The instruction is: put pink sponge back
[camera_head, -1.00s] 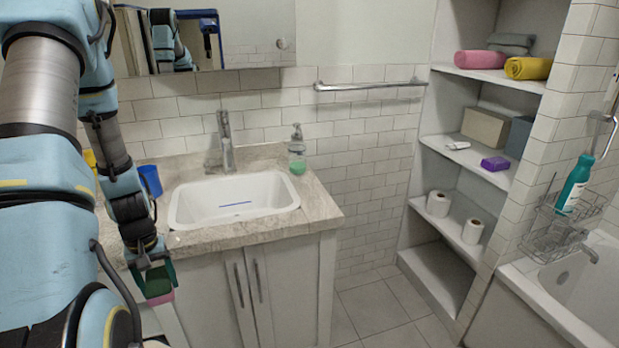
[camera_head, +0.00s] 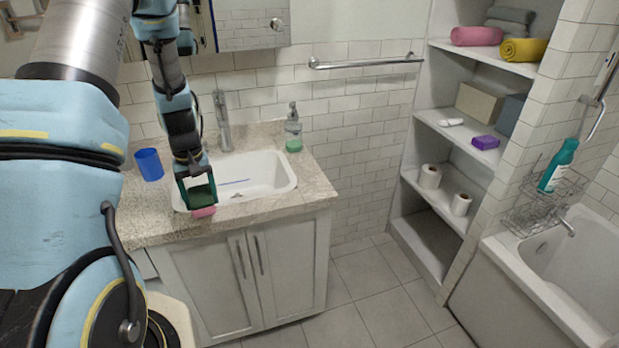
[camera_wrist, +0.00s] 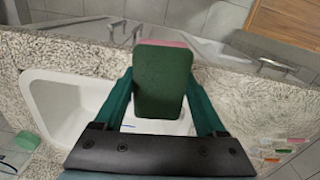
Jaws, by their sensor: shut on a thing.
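The pink sponge (camera_head: 203,211) has a dark green face, and its pink side shows at the bottom in the head view. My gripper (camera_head: 199,190) is shut on it, at the front left of the sink (camera_head: 283,184). In the wrist view the sponge (camera_wrist: 162,82) stands between the two green fingers of my gripper (camera_wrist: 160,72). Its green face is toward the camera, and a pink strip shows along its top edge. I cannot tell how high it is above the counter.
A blue cup (camera_head: 149,164) stands on the counter (camera_head: 150,221) left of my gripper. A soap dispenser (camera_head: 293,128) and the faucet (camera_head: 223,121) are behind. Shelves (camera_head: 443,130) with towels, boxes and paper rolls stand at right, beside the bathtub (camera_head: 520,300).

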